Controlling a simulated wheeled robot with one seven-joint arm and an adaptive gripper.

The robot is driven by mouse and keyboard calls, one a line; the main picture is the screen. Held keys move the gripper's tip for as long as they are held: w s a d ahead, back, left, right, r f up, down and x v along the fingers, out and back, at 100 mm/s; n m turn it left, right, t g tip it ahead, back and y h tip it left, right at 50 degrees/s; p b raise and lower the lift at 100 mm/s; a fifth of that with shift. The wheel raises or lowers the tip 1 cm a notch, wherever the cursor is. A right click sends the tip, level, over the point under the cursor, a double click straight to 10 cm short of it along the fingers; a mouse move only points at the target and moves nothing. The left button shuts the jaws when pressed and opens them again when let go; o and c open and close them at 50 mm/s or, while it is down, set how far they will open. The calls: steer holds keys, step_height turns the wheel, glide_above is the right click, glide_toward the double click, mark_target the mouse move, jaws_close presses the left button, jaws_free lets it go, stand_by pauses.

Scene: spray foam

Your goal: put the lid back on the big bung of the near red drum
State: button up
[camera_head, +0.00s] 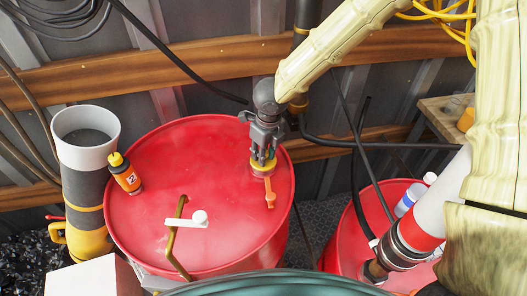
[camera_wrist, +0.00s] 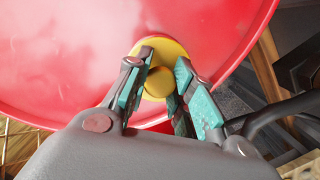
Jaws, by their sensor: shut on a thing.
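The near red drum (camera_head: 140,226) stands upright in the middle of the head view, and its red top (camera_wrist: 60,50) fills the upper part of the wrist view. My gripper (camera_head: 263,158) points down over the drum's far right part, near the rim. It is shut on a round yellow lid (camera_head: 263,168), which also shows between the fingers in the wrist view (camera_wrist: 158,52). The lid is at the bung's place on the drum top. Whether it is seated or slightly above is hidden by the fingers. An orange strap-like piece (camera_head: 270,194) hangs just below the lid.
An orange bottle with a yellow cap (camera_head: 126,175) stands on the drum's left side. A grey-white tube (camera_head: 86,135) stands left. Another red drum (camera_head: 338,240) and black hoses are right.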

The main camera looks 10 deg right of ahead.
steer(key=o, duration=1.5)
steer(key=shift+r, duration=0.15)
steer(key=shift+r+p, duration=2.3)
steer(key=shift+p, duration=0.1)
steer(key=shift+r, duration=1.05)
steer(key=shift+c, duration=0.4)
jaws_close()
